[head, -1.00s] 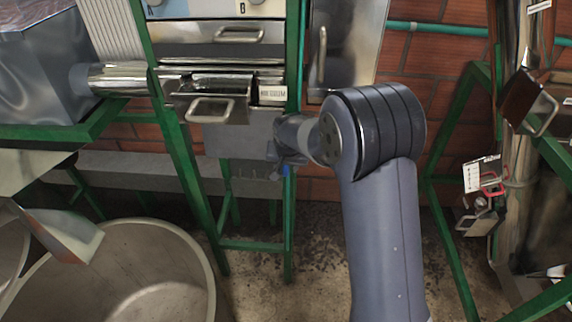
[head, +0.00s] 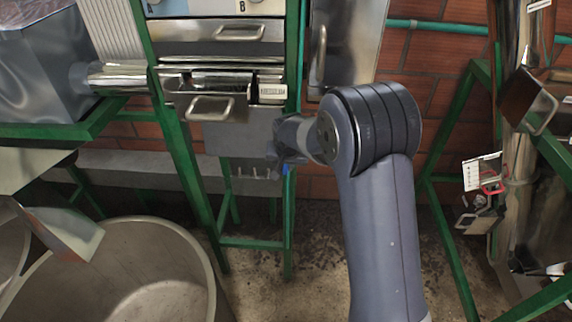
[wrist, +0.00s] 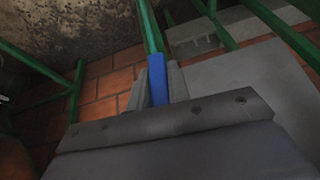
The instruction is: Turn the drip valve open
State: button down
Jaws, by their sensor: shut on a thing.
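A narrow blue handle (wrist: 158,80), which appears to be the drip valve's lever, stands between the grey fingers of my gripper (wrist: 159,86) in the wrist view. My gripper is shut on it. In the head view, my gripper (head: 287,160) is beside the right green leg of the machine, below the drawers, with a small bit of blue (head: 285,169) showing at its tip. The valve body and any spout are hidden, so I cannot tell how far the handle is turned.
A machine with metal drawers (head: 212,107) stands on a green frame (head: 190,175). A large round tub (head: 150,235) is at the lower left. Another green frame (head: 448,235) with metal parts stands at the right. A brick wall (head: 432,75) is behind, with bare floor between the frames.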

jog(key=shift+f+h+b, duration=0.1)
jog(key=shift+h+b, duration=0.2)
jog(key=shift+b, duration=0.05)
jog(key=shift+d+h, duration=0.2)
jog(key=shift+h, duration=0.1)
jog(key=c, duration=1.3)
grip_release()
jog(key=b+v, duration=0.2)
jog(key=v, duration=0.9)
